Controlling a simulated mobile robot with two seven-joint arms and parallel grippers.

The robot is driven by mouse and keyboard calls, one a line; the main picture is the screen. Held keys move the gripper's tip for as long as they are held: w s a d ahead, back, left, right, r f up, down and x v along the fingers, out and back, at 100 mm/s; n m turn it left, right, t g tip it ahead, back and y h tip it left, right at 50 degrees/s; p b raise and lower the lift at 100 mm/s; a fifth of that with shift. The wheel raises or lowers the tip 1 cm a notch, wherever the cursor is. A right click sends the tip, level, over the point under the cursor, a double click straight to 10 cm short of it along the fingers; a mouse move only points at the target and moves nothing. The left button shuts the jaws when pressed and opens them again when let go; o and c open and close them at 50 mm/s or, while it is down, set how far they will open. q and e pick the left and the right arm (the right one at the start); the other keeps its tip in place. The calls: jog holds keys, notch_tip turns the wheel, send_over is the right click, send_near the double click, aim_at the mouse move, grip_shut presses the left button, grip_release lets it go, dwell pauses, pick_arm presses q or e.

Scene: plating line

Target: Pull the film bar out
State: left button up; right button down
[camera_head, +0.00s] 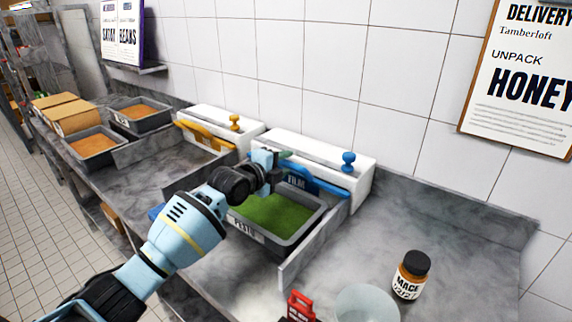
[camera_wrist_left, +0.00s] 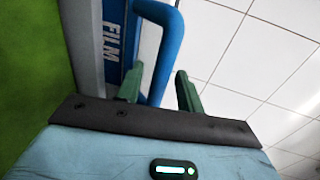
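The blue film bar (camera_head: 318,186), marked FILM, lies along the front of the right white dispenser box (camera_head: 335,163), above a tray of green pesto (camera_head: 275,212). My left gripper (camera_head: 284,155) is at the bar's left part and hides some of it. In the left wrist view the bar (camera_wrist_left: 113,45) has a raised blue handle (camera_wrist_left: 171,50). The green fingers of my left gripper (camera_wrist_left: 160,72) stand apart, one on each side of the handle's lower end. Whether they touch it cannot be told. My right gripper is not in view.
A second white dispenser (camera_head: 225,127) with a yellow bar (camera_head: 205,134) stands to the left. Brown-filled trays (camera_head: 95,157) are farther left. A mace jar (camera_head: 411,275), a clear bowl (camera_head: 367,303) and a red item (camera_head: 301,306) stand front right. The wall is close behind.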

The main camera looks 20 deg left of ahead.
pick_arm(q)
jog(key=shift+w+d+f, duration=0.1)
jog(key=shift+w+d, duration=0.1)
jog(key=shift+w, duration=0.25)
grip_shut()
